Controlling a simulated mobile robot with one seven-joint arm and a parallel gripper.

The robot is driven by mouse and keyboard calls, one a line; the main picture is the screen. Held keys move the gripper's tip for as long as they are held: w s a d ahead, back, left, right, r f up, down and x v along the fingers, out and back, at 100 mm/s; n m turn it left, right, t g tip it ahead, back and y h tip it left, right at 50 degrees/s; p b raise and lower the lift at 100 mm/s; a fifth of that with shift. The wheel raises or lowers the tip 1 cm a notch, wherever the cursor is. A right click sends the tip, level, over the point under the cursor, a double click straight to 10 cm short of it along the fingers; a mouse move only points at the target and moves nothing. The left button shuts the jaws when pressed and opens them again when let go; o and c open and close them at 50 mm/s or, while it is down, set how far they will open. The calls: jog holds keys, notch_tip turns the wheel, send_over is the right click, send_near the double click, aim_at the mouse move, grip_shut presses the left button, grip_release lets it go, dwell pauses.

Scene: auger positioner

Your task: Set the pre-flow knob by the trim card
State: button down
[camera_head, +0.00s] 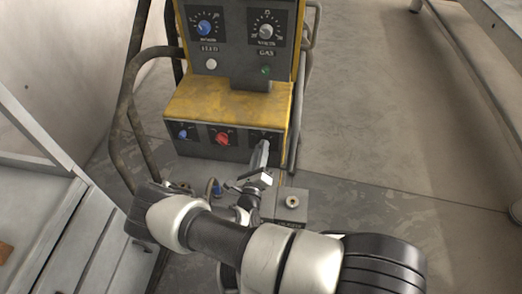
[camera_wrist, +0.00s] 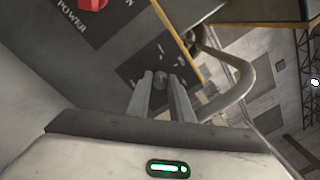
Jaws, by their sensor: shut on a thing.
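My gripper (camera_head: 261,152) reaches the right end of the lower front panel (camera_head: 200,149) of a yellow and dark grey machine. In the wrist view its two fingers (camera_wrist: 161,92) are shut on a small dark grey knob (camera_wrist: 160,77). In the head view the gripper hides this knob. I cannot read its label or its setting, so I cannot confirm that it is the pre-flow knob. On the same panel are a blue knob (camera_head: 183,134) and a red knob (camera_head: 221,138); the red one also shows in the wrist view (camera_wrist: 92,4), beside the word POWER. I cannot make out a trim card.
The upper panel has a blue knob (camera_head: 204,28) and a grey knob (camera_head: 266,32). A bent tube frame (camera_head: 127,95) flanks the machine on the left. A grey box with a round fitting (camera_head: 292,202) stands below the gripper. The floor to the right is clear.

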jog(key=c, duration=1.6)
grip_release()
jog(key=p+v, duration=0.1)
jog(key=v, duration=1.6)
jog(key=shift+s+r+p, duration=0.1)
jog(key=shift+s+p, duration=0.15)
jog(key=shift+p, duration=0.05)
